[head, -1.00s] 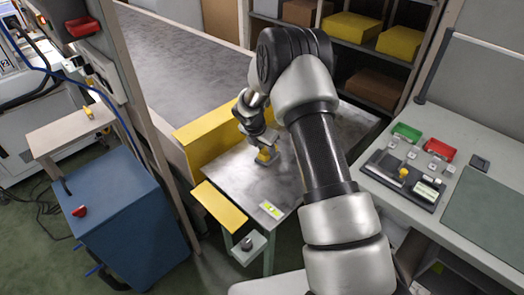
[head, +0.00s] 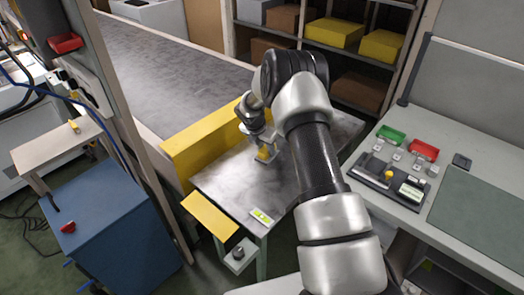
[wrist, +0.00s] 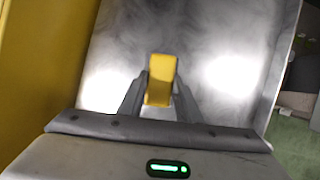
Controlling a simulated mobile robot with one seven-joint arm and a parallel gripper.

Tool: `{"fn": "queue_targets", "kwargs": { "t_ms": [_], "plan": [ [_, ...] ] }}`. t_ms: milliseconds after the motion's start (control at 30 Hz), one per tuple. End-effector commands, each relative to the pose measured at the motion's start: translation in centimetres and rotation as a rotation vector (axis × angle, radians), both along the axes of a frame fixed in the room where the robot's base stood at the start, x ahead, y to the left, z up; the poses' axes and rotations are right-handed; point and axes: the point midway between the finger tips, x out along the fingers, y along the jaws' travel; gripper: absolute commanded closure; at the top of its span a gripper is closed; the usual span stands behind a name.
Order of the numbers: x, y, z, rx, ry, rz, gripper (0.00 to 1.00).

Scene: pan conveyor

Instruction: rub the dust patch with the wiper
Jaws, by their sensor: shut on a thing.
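The wiper (head: 264,153) is a small yellow-handled tool over the grey metal table (head: 225,185). In the wrist view its yellow handle (wrist: 160,88) stands between the two dark fingers. My gripper (wrist: 160,82) is shut on that handle. In the head view my arm reaches over the table and partly hides the wiper and the surface to its right. The wiper's underside is hard to see, so I cannot tell whether it touches the table. The metal shows cloudy grey smudges and bright glare, and I cannot tell the dust patch clearly from these.
A yellow guard (head: 205,140) stands along the table's left side, by the conveyor (head: 180,80). A yellow flap (head: 209,215) is at the front left. A workbench (head: 400,205) with red and green bins is to the right. A blue cabinet (head: 110,225) stands left.

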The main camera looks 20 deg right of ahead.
Motion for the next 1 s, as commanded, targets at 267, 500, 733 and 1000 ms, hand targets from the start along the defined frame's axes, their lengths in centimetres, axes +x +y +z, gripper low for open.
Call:
{"fn": "queue_targets", "kwargs": {
  "t_ms": [267, 500, 733, 1000],
  "plan": [
    [0.4, -0.9, -0.2, 0.000, 0.002, -0.001, 0.87],
    [0.4, -0.9, -0.1, 0.000, 0.003, -0.001, 0.87],
    [0.4, -0.8, 1.8, 0.000, 0.002, -0.001, 0.87],
    [0.5, -0.8, 4.7, 0.000, 0.000, -0.001, 0.87]
  ]
}}
